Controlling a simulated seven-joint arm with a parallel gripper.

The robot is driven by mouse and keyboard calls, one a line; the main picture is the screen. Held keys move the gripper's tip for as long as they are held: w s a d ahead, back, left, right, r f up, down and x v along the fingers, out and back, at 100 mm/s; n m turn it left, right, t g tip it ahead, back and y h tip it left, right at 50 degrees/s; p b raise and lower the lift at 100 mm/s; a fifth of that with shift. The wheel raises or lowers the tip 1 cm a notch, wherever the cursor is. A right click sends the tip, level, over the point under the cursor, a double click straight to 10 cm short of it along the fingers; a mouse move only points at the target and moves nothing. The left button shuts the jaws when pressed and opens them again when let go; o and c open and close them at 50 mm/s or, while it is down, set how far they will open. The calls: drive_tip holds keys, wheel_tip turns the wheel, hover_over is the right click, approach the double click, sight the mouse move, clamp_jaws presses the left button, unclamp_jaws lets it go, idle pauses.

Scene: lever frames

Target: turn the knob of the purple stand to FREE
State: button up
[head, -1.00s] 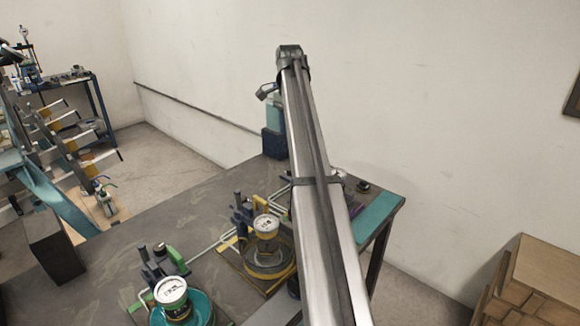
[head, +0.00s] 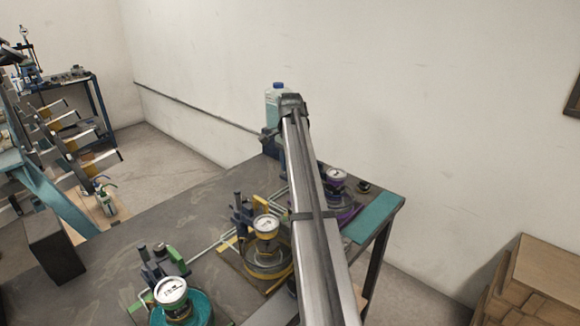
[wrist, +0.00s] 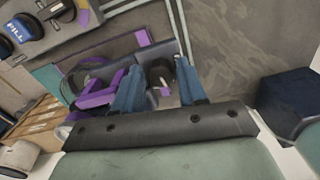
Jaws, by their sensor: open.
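The purple stand (head: 345,214) is at the far right of the bench in the head view, partly behind my arm, with a white-faced dial (head: 336,174) on top. In the wrist view its purple bracket (wrist: 97,93) is left of my fingers. My gripper (wrist: 158,72) is open, its two blue fingers pointing toward the stand. A dark round part (wrist: 157,76) shows between the fingers; I cannot tell whether they touch it. A dark part lettered FILL (wrist: 17,28) is at the upper left. The head view hides my gripper behind the arm.
A yellow stand (head: 266,250) and a teal stand (head: 175,300) stand nearer on the bench. A teal mat (head: 375,218) lies at the right end. A dark block (wrist: 287,98) is right of my fingers.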

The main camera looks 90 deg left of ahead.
drive_tip(key=shift+f, duration=0.1)
drive_tip(key=shift+c, duration=0.4)
clamp_jaws()
drive_tip(key=shift+n, duration=0.4)
drive_tip(key=n, duration=0.2)
drive_tip(key=shift+n, duration=0.4)
drive_tip(key=n, duration=0.3)
drive_tip(key=shift+w+d+n, duration=0.1)
drive_tip(key=shift+n, duration=0.2)
drive_tip(key=n, duration=0.4)
drive_tip(key=shift+w+n, duration=0.1)
drive_tip(key=shift+n, duration=1.7)
